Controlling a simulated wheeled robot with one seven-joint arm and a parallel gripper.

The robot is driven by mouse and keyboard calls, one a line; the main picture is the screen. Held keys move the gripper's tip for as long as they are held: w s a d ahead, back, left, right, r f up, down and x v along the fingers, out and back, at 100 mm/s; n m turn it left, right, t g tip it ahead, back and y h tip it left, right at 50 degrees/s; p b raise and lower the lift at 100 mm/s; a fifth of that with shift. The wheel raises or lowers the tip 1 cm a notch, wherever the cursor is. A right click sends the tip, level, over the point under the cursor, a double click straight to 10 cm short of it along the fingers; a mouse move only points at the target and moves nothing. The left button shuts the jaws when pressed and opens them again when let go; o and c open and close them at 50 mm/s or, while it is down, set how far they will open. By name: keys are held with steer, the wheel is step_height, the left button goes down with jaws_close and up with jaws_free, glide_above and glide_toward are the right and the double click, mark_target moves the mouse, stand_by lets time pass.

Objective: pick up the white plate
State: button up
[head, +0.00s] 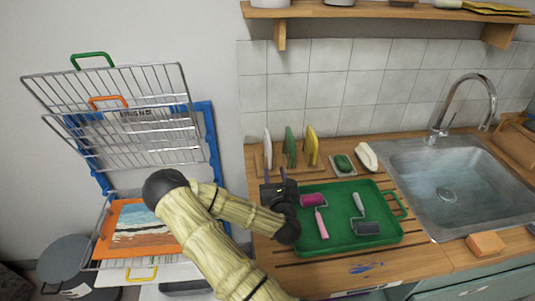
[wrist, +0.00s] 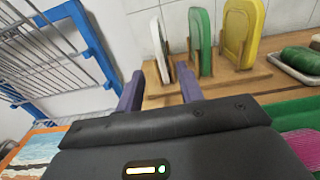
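The white plate (head: 267,148) stands on edge at the left end of a wooden rack (wrist: 220,82) on the counter, left of a green plate (head: 290,146) and a yellow plate (head: 311,147). In the wrist view the white plate (wrist: 160,50) stands upright against a wooden peg, ahead of my fingers. My gripper (head: 275,175) is in front of the rack in the head view. In the wrist view my gripper (wrist: 160,88) has its two purple fingers apart, with nothing held between them. The white plate is beyond the fingertips, roughly in line with the gap.
A green tray (head: 337,239) with a pink roller (head: 319,215) and a dark roller (head: 365,227) lies right of my gripper. A soap dish (head: 343,163), a white oval object (head: 366,157) and a sink (head: 450,187) are farther right. A wire drying rack (head: 125,114) stands left.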

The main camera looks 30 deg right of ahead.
mark_target(271, 155)
steer(key=p+x, duration=0.1)
steer(key=x, duration=0.7)
steer(key=shift+w+d+r+p, duration=0.15)
steer(key=shift+w+p, duration=0.1)
steer(key=shift+p, duration=0.15)
steer(key=shift+w+d+r+p, duration=0.15)
steer(key=shift+w+d+p, duration=0.1)
steer(key=shift+w+p, duration=0.25)
steer(key=p+x, duration=0.1)
steer(key=x, duration=0.3)
steer(key=shift+w, duration=0.1)
steer(key=shift+c, duration=0.5)
jaws_close()
